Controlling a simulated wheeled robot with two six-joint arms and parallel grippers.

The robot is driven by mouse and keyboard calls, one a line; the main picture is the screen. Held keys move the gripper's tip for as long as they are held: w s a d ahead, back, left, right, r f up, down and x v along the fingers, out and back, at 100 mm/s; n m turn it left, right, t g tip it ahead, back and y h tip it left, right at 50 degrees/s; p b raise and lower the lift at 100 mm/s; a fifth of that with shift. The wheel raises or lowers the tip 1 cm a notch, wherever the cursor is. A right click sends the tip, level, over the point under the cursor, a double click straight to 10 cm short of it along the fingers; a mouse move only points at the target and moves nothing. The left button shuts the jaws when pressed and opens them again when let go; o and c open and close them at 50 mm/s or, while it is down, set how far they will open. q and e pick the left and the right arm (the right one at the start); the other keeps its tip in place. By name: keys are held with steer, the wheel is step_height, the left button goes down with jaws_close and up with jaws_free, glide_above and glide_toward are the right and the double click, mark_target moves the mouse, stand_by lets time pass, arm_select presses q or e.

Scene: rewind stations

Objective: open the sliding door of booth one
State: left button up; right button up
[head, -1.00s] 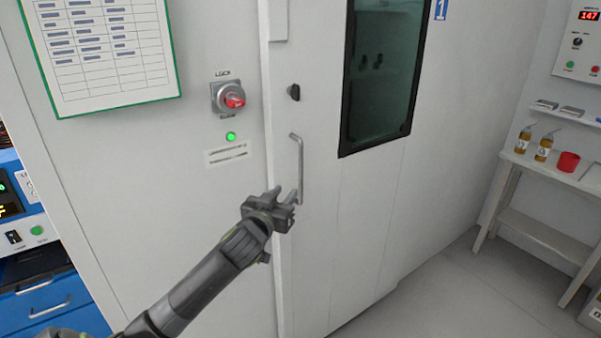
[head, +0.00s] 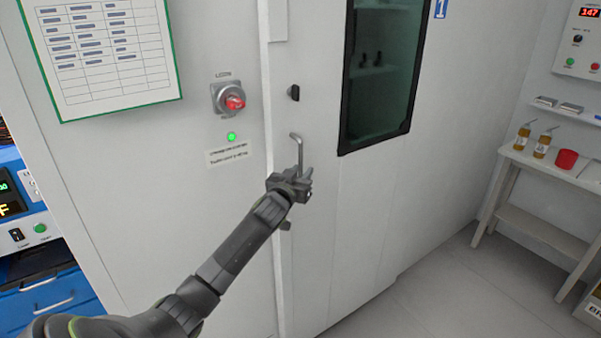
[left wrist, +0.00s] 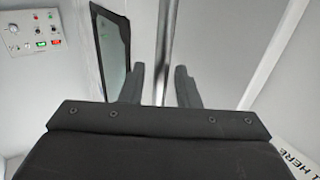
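The sliding door (head: 350,225) of booth one is a pale panel with a dark window (head: 381,75); it appears closed against the frame at its left edge. Its metal bar handle (head: 297,147) stands upright near that edge. My left gripper (head: 305,178) is at the lower part of the handle, hiding its lower end. In the left wrist view the handle (left wrist: 165,40) runs between the two fingers of the left gripper (left wrist: 160,85), with a gap on each side. The fingers are open around it. My right gripper is not in view.
A lock box with a red knob (head: 234,102) and a green light (head: 231,136) are on the wall left of the door. A bench (head: 545,165) with bottles and a red cup stands at the right. The floor (head: 450,290) before it is clear.

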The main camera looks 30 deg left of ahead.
arm_select(q)
jaws_close()
stand_by(0.4)
